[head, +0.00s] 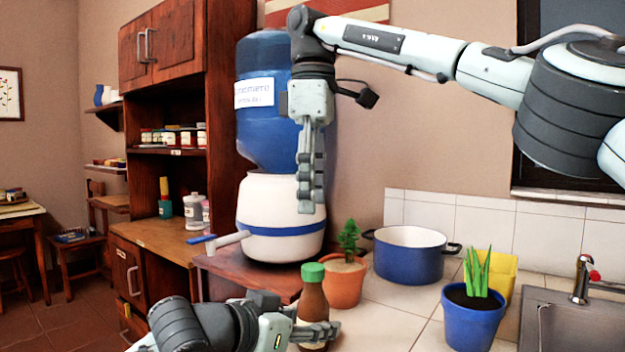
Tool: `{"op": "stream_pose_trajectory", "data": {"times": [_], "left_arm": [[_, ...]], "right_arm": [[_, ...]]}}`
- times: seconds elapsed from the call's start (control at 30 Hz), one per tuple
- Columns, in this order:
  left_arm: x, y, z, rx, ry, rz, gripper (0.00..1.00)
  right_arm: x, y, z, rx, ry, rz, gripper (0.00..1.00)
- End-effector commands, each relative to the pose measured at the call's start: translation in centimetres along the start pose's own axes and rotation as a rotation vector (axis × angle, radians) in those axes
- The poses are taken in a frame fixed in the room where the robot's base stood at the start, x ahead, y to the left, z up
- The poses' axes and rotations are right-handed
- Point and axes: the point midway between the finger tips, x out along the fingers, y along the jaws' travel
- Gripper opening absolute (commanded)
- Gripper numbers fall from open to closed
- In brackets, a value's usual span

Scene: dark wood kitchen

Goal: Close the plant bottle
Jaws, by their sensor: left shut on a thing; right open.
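A brown bottle (313,300) stands upright at the front of the counter, with a green cap (313,272) sitting on its top. I cannot tell whether the cap is fully tightened. My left gripper (322,332) is low at the bottom of the view, shut on the bottle's lower part and hiding some of it. My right gripper (311,207) points down, open and empty, well above the bottle and in front of the water dispenser. In this side-on view, the gap between its fingers is hard to see.
A white dispenser (265,216) with a blue water jug (262,130) stands behind. A terracotta pot (343,286) with a small plant is just right of the bottle. A blue pot (410,262), a blue planter (470,325), a yellow item (502,275) and the sink (575,325) are farther right.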

Motion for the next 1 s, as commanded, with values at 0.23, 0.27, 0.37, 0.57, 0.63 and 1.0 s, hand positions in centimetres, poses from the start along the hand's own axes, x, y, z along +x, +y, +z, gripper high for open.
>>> {"op": "stream_pose_trajectory", "data": {"times": [0.23, 0.27, 0.37, 0.57, 0.63, 1.0], "left_arm": [[0.0, 0.0, 0.1, 0.000, -0.002, 0.000, 0.00], [0.0, 0.0, 0.1, 0.000, -0.002, 0.000, 0.00], [0.0, 0.0, 0.1, 0.000, -0.002, 0.000, 0.00], [0.0, 0.0, 0.1, 0.000, -0.001, 0.000, 0.47], [0.0, 0.0, 0.1, 0.000, -0.001, 0.000, 0.56], [-0.1, 0.0, 0.0, 0.000, 0.000, 0.000, 0.67]], "right_arm": [[-1.8, 0.0, 0.0, 0.001, 0.000, 0.000, 0.54], [-1.9, 0.0, 0.0, 0.001, 0.000, 0.000, 0.54], [-2.0, 0.0, 0.0, 0.000, 0.000, 0.000, 0.54], [-1.9, 0.0, 0.0, 0.000, 0.000, 0.000, 0.54], [-1.9, 0.0, 0.0, 0.000, 0.000, 0.000, 0.54], [-1.9, 0.0, 0.0, 0.000, -0.001, 0.000, 0.54]]}}
